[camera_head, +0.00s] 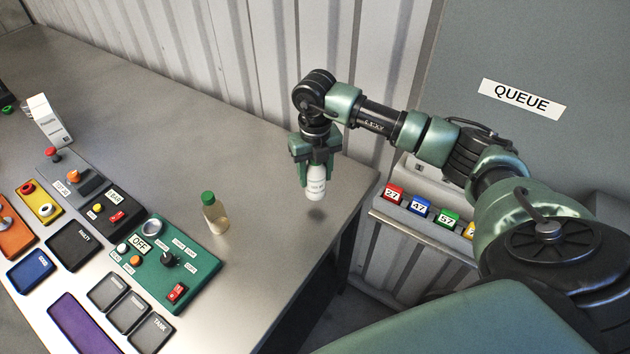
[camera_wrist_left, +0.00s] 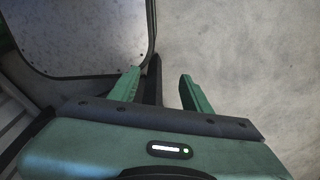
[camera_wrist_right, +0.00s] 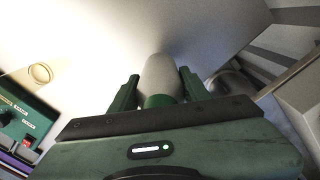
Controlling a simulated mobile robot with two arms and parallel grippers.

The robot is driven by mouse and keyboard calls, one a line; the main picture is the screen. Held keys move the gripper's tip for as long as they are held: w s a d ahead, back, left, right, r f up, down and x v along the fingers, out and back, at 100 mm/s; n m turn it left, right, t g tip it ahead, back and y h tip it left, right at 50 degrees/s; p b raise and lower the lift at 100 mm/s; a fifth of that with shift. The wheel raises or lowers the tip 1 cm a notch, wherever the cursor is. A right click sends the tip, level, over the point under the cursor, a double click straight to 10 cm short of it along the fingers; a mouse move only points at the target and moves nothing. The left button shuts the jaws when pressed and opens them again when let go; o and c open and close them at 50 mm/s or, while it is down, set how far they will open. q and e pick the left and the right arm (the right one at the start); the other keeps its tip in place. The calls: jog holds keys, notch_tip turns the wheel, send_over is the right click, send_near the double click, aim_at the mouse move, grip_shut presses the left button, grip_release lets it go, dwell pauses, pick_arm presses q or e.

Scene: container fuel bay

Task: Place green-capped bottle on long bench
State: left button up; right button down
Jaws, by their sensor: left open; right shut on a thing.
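My right gripper (camera_head: 315,164) is shut on a white bottle (camera_head: 316,185), held upright above the right end of the long bench (camera_head: 262,160). A small shadow lies on the bench just below it, with a narrow gap. The fingers hide its top in the head view. The right wrist view shows the white bottle (camera_wrist_right: 160,76) with a green cap (camera_wrist_right: 158,101) between the fingers. A second green-capped bottle (camera_head: 214,216), clear with pale yellow contents, stands on the bench to the left. My left gripper (camera_wrist_left: 160,76) shows only in the left wrist view, open and empty.
A green control panel (camera_head: 168,262) and several other panels cover the bench's left part. A white box (camera_head: 48,121) stands farther back. A rack (camera_head: 425,222) with coloured number tags sits right of the bench's end. The bench around the held bottle is clear.

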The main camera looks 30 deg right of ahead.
aim_at(315, 186)
jog(key=shift+f, duration=0.35)
notch_tip(315, 186, down, 3)
jog(key=shift+f+p, duration=0.2)
jog(key=shift+p, duration=0.5)
pick_arm(q)
jog(key=shift+s+r, duration=0.5)
jog(key=shift+r, duration=0.15)
pick_arm(e)
jog(key=shift+f, duration=0.2)
jog(key=c, duration=1.1)
grip_release()
jog(key=shift+f, duration=0.15)
jog(key=o, duration=0.4)
pick_arm(q)
jog(key=shift+f, duration=0.15)
